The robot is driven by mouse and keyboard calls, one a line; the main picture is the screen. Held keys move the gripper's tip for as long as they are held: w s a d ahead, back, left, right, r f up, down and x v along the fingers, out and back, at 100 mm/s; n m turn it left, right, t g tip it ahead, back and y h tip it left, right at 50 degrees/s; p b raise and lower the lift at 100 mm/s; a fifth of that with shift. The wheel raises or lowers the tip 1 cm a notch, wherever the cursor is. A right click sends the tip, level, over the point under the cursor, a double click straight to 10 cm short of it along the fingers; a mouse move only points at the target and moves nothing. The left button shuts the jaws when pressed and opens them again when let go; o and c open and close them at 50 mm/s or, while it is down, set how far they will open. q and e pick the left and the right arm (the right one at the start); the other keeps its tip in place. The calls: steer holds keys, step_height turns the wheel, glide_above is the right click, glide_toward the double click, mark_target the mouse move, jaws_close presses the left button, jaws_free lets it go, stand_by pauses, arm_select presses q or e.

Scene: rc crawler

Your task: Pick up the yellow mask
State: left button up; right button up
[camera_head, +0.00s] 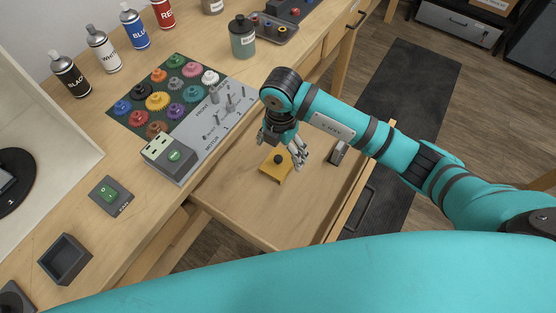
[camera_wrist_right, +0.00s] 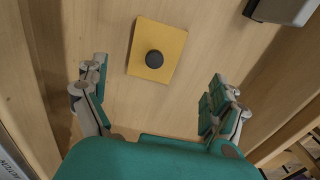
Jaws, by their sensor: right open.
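The yellow mask (camera_head: 277,169) lies in the open wooden drawer, a yellow piece with a dark round knob on it. In the right wrist view the yellow mask (camera_wrist_right: 172,44) lies flat on the drawer floor, ahead of the fingers and between their lines. My right gripper (camera_head: 293,157) is above the drawer, just beside and over the mask. In the right wrist view my right gripper (camera_wrist_right: 160,97) is open and empty, with its two fingers apart. My left gripper is not in view.
A grey metal object (camera_head: 339,152) lies in the drawer (camera_head: 240,207) right of the mask. The workbench holds a gear board (camera_head: 170,95), a motor panel (camera_head: 215,125), several spray cans, a dark jar (camera_head: 242,38), a switch (camera_head: 110,196) and a small dark box (camera_head: 65,259).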

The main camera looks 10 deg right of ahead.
mark_target(278, 158)
steer(key=shift+f, duration=1.1)
steer(key=f, duration=0.3)
steer(key=f+p, duration=0.1)
steer(key=shift+w+a+f, duration=0.15)
steer(key=shift+w+a, duration=0.05)
steer(key=shift+w, duration=0.2)
steer(key=shift+f, duration=0.35)
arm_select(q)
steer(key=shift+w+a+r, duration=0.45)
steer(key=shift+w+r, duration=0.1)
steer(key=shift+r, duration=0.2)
arm_select(e)
steer(key=shift+c, duration=0.2)
steer(key=c, duration=1.1)
